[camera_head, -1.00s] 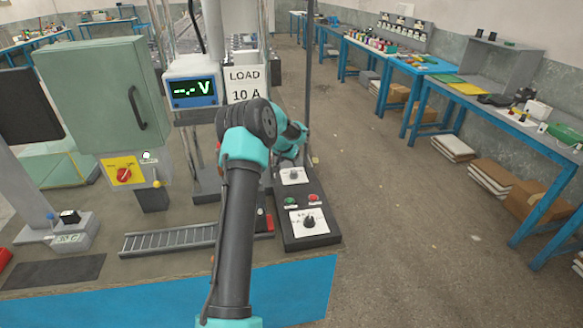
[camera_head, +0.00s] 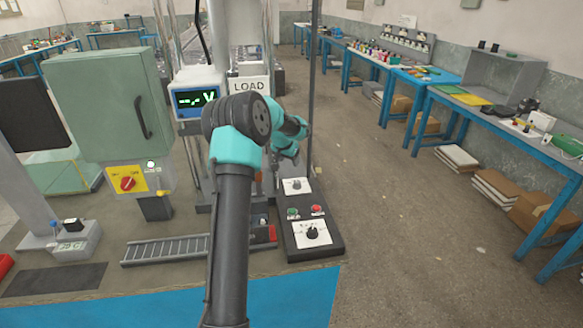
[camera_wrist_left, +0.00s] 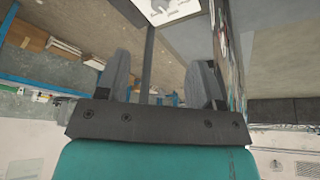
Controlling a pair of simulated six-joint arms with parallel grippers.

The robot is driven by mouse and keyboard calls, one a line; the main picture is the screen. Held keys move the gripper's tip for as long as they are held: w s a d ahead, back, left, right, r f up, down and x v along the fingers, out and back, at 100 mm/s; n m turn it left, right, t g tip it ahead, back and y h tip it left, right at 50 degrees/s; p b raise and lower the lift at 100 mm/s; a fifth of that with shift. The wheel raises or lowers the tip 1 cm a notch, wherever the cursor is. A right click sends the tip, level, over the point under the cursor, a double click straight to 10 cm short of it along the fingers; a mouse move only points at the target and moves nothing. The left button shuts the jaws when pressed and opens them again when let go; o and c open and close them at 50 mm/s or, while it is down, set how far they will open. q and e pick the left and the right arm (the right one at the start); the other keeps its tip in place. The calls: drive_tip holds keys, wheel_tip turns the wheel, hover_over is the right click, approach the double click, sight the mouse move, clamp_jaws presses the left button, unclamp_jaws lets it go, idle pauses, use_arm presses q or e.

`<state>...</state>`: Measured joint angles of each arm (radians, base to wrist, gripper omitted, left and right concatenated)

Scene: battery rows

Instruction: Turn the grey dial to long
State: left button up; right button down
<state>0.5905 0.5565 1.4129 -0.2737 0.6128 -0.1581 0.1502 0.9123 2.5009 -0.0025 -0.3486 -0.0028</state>
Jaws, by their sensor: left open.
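A black control panel (camera_head: 318,250) stands on the bench right of my left arm. Its upper white plate (camera_head: 296,186) carries a small dial that looks grey; its lower white plate (camera_head: 312,233) carries a black dial. The dial labels are too small to read. My left gripper (camera_head: 288,158) is just above and behind the upper dial, apart from it as far as I can tell. In the left wrist view its two grey fingers (camera_wrist_left: 165,80) are spread with nothing between them, and part of a white plate (camera_wrist_left: 165,8) shows at the top edge. My right gripper is out of view.
Green (camera_head: 293,213) and red (camera_head: 317,209) buttons sit between the two dial plates. A metal ladder-like strip (camera_head: 165,249) lies left of the panel. A display reading dashes and V (camera_head: 196,99) and a LOAD sign (camera_head: 249,86) stand behind my arm. Open floor lies to the right.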

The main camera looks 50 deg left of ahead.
sight(297, 182)
use_arm(q)
drive_tip(key=shift+d, duration=0.1)
drive_tip(key=w+d+n+y, duration=0.1)
drive_tip(key=n, duration=0.2)
drive_tip(key=w+d+n+g, duration=0.1)
drive_tip(key=n, duration=0.2)
drive_tip(key=w+d+n+g+y, duration=0.1)
drive_tip(key=n, duration=0.2)
drive_tip(key=shift+w+d+r+y, duration=0.15)
drive_tip(key=shift+w+d+y, duration=0.15)
drive_tip(key=shift+d, duration=0.05)
drive_tip(key=x, duration=1.7)
drive_tip(key=shift+s+f, duration=0.1)
drive_tip(key=shift+f, duration=0.15)
drive_tip(key=c, duration=0.9)
